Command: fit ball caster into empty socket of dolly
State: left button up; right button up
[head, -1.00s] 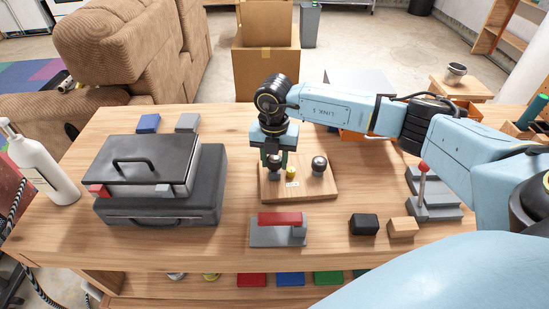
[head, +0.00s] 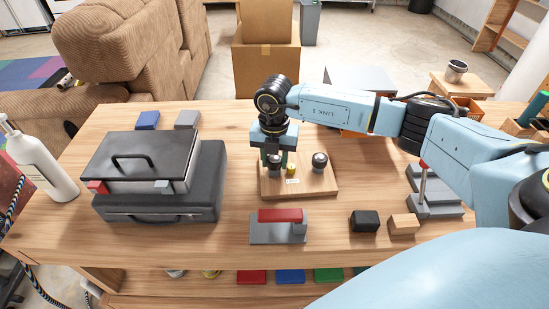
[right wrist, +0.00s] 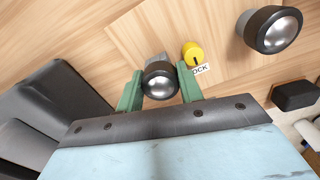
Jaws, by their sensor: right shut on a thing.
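The dolly is a light wooden board (head: 318,184) lying on the table in the head view. My right gripper (head: 275,165) is over its left part, pointing down. In the right wrist view the gripper (right wrist: 160,84) is shut on a ball caster (right wrist: 160,86) with a dark ring and a shiny ball, between its green fingers. A second ball caster (head: 319,161) stands upright at the board's right; it also shows in the wrist view (right wrist: 272,30). A yellow knob (head: 291,169) with a lock label is beside the held caster. The socket under the held caster is hidden, so I cannot tell whether it is seated.
A black case (head: 210,185) lies at the left, near a white bottle (head: 40,165). A grey block with a red bar (head: 280,216) is in front of the board. A black block (head: 364,221) and a wooden block (head: 403,224) stand at the front right.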

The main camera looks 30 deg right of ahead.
dwell(0.4)
jog(key=shift+f, duration=0.3)
dwell(0.7)
dwell(0.4)
jog(key=o, duration=0.8)
jog(key=shift+d, duration=0.1)
